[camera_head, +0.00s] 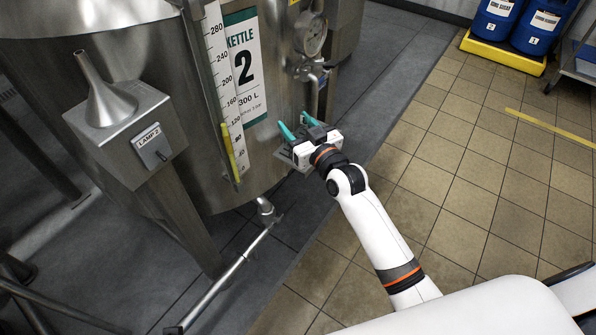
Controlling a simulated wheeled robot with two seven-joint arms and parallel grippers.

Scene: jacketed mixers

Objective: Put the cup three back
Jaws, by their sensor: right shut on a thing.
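My right gripper (296,125) has teal fingers and is at the front of the steel kettle marked 2 (245,62), low on its right side. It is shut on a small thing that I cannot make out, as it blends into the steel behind. No cup shows clearly, and no label with a three is readable. A small metal ledge or bracket (284,158) shows just below and left of the gripper. My left gripper is not in view.
A steel box marked LAMP 2 with a funnel (107,98) stands left of the kettle's scale (226,95). A drain pipe (232,270) runs low on the floor. Blue drums (541,22) stand on a yellow pallet (503,55) at upper right. The tiled floor is clear.

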